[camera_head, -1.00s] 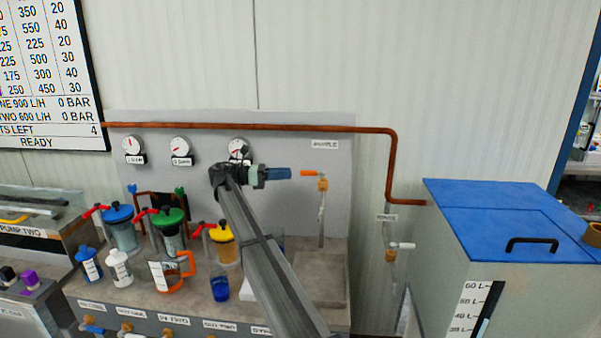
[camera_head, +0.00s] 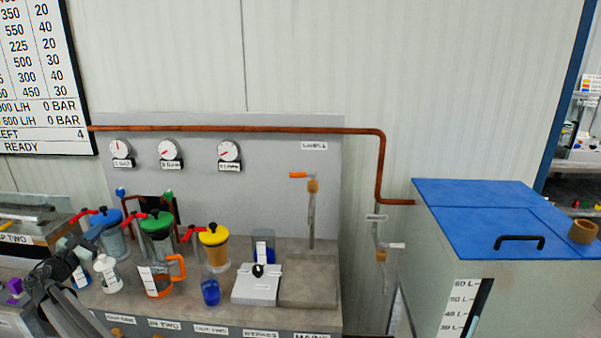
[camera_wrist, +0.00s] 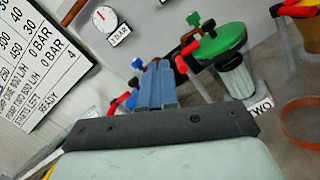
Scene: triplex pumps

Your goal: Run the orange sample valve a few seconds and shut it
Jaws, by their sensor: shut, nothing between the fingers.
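The sample valve has an orange handle (camera_head: 298,175) that lies level, pointing left from a brass body (camera_head: 313,186). Its thin outlet pipe (camera_head: 311,222) hangs down over a grey square basin (camera_head: 308,282) on the bench. No flow is visible from it. My gripper (camera_head: 90,238) is at the lower left, by the blue-lidded filter, far from the valve. In the wrist view its blue fingers (camera_wrist: 155,85) are shut together and empty. The valve is not in the wrist view.
Filters with blue (camera_head: 107,217), green (camera_head: 156,222) and yellow (camera_head: 213,233) lids stand along the bench, with an orange-handled jug (camera_head: 160,280) and bottles in front. A white device (camera_head: 256,288) sits beside the basin. A blue-lidded tank (camera_head: 480,205) stands right.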

